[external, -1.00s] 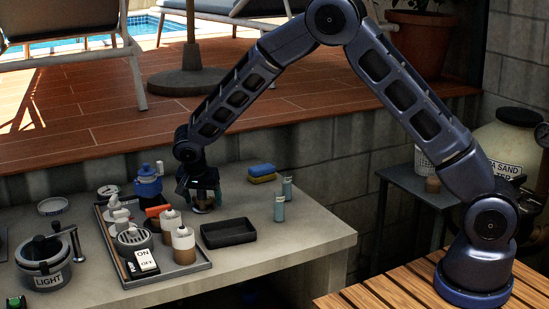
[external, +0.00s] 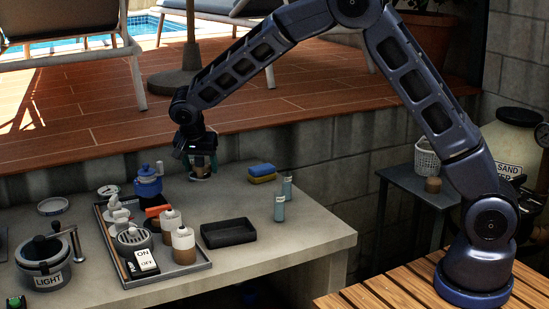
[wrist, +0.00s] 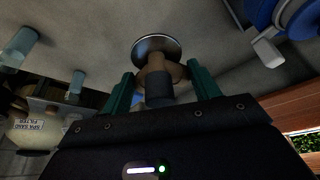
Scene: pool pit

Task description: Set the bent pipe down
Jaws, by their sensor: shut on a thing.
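My gripper (external: 200,162) is over the back of the grey counter (external: 300,237), pointing down. Its green fingers are shut on the bent pipe (external: 202,175), which is mostly hidden by the fingers in the external view. In the wrist view my gripper (wrist: 160,88) has a finger on each side of the pipe. The pipe (wrist: 156,91) shows there as a tan body with a dark grey stub and a round metal flange at its far end. I cannot tell whether the pipe touches the counter.
A blue-topped valve (external: 148,182) stands left of my gripper. A grey tray (external: 190,274) of fittings and a black open box (external: 228,233) lie in front. A blue and yellow sponge (external: 262,173) and two small bottles (external: 280,209) are to the right. Bare counter lies between.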

